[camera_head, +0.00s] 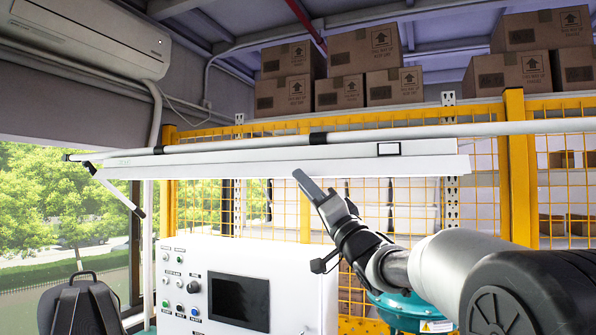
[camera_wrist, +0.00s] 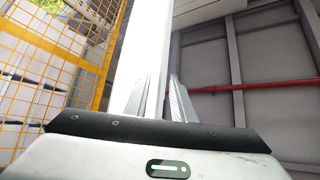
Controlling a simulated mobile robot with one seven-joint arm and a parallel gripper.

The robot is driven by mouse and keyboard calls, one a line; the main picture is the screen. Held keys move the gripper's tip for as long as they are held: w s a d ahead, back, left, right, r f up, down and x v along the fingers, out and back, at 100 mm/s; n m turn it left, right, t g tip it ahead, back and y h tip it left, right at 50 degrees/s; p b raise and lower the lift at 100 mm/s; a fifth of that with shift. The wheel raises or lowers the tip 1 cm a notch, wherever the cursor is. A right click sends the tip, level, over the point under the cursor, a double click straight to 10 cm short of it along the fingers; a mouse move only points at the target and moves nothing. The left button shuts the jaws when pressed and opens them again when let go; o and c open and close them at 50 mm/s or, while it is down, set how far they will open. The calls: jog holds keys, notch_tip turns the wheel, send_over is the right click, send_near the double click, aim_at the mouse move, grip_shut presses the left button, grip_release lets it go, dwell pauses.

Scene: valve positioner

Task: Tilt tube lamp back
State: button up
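The tube lamp (camera_head: 240,165) is a long white bar hanging level under a round pale rail, across the middle of the head view. My gripper (camera_head: 303,178) reaches up from the lower right, its fingertips at the lamp's lower edge. I cannot tell whether they touch it. In the wrist view the white lamp (camera_wrist: 147,40) runs upward behind my gripper's fingers (camera_wrist: 167,95).
A white control cabinet (camera_head: 300,270) with buttons and a dark screen stands below the lamp. A yellow mesh fence (camera_head: 520,180) and shelved cardboard boxes (camera_head: 350,55) are behind. A metal arm (camera_head: 115,190) hangs at the lamp's left end. A backpack (camera_head: 82,305) stands lower left.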

jog(key=shift+p+x, duration=0.4)
jog(key=shift+x, duration=1.5)
grip_shut()
jog(key=shift+f, duration=0.1)
